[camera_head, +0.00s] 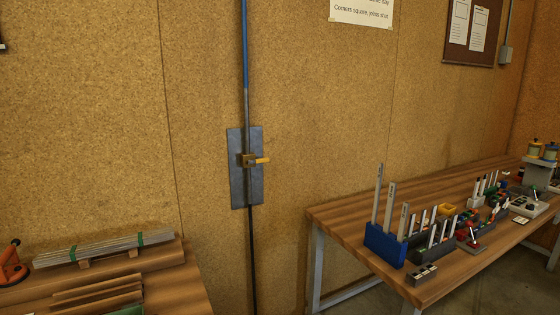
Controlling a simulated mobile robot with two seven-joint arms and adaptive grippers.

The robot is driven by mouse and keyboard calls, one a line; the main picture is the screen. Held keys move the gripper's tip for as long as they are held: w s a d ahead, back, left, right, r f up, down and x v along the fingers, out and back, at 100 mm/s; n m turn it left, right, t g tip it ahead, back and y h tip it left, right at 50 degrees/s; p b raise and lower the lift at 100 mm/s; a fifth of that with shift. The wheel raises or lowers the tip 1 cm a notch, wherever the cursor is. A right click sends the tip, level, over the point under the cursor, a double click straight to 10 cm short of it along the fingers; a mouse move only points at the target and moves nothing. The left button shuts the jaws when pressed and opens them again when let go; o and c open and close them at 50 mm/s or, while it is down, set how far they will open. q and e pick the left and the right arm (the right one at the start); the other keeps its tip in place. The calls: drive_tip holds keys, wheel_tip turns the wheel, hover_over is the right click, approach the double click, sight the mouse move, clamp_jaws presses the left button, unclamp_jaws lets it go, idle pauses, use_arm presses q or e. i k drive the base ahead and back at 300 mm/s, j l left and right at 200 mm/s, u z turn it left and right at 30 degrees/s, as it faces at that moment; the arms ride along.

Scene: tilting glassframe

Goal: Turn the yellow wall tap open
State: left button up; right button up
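The yellow wall tap (262,160) sits on a grey metal plate (238,188) fixed to the chipboard wall, near the middle of the head view. Its yellow lever points to the right, roughly level, from a brass-coloured body (247,160). A vertical pipe runs through it, with a blue upper length (245,45) and a dark lower length (253,262). Neither of my grippers shows in the head view, and nothing touches the tap.
A wooden bench (345,222) at right holds a blue rack (384,245) with upright metal rules and several small tools. A left bench (192,292) holds strapped metal strips (105,247) and a red-orange tool (12,265). The wall around the tap is clear.

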sight(257, 161)
drive_tip(key=i+l, duration=0.3)
drive_tip(key=l, duration=0.2)
drive_tip(key=i+l, duration=0.35)
drive_tip(key=l, duration=0.15)
